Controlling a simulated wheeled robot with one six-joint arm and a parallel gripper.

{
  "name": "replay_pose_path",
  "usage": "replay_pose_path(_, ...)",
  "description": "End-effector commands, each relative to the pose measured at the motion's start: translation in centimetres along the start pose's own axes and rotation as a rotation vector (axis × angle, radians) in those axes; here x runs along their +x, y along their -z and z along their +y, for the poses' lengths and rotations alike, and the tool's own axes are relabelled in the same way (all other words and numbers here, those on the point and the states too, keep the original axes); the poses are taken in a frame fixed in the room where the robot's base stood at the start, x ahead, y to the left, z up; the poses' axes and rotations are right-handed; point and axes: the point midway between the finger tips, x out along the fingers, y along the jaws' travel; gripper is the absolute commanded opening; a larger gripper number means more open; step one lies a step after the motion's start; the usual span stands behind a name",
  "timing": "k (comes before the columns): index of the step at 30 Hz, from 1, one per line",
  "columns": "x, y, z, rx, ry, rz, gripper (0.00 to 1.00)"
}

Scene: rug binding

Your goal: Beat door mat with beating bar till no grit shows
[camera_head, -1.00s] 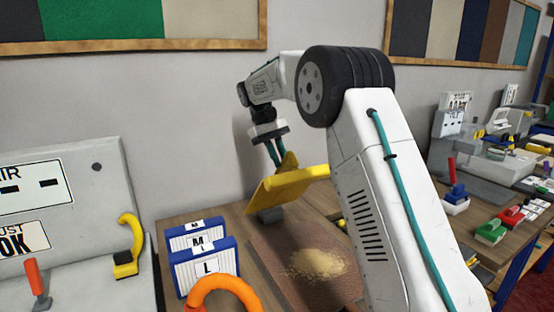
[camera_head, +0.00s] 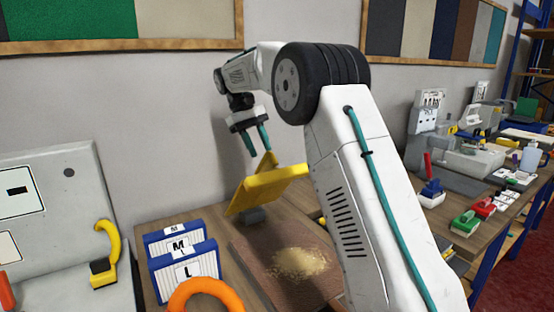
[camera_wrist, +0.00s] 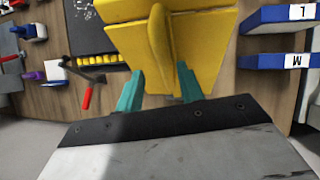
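A brown door mat (camera_head: 262,265) lies on the wooden bench, with a patch of pale grit (camera_head: 300,262) on it. My gripper (camera_head: 257,141) is open and empty just above the fin. Its teal fingers also show in the wrist view (camera_wrist: 159,88), apart from each other. My arm hides the mat's right side.
Blue-and-white boxes marked M and L (camera_head: 184,262) and an orange ring-shaped handle (camera_head: 203,292) stand left of the mat. A grey machine with a yellow handle (camera_head: 108,248) is farther left. A red-handled tool (camera_wrist: 86,98) lies near the bar. The wall stands close behind.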

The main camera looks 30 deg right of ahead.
Motion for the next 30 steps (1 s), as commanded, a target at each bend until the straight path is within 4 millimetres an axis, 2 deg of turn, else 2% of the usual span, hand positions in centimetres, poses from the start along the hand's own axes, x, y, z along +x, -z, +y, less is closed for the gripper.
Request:
replay_pose_path(8,1.6,-4.0,-1.4,0.000,0.000,-0.003,0.38)
replay_pose_path(21,4.7,-12.1,-4.0,0.000,0.000,-0.002,0.38)
replay_pose_path(25,5.3,-13.5,-4.5,0.000,0.000,-0.002,0.38)
replay_pose_path(30,5.6,-14.2,-4.7,0.000,0.001,-0.003,0.38)
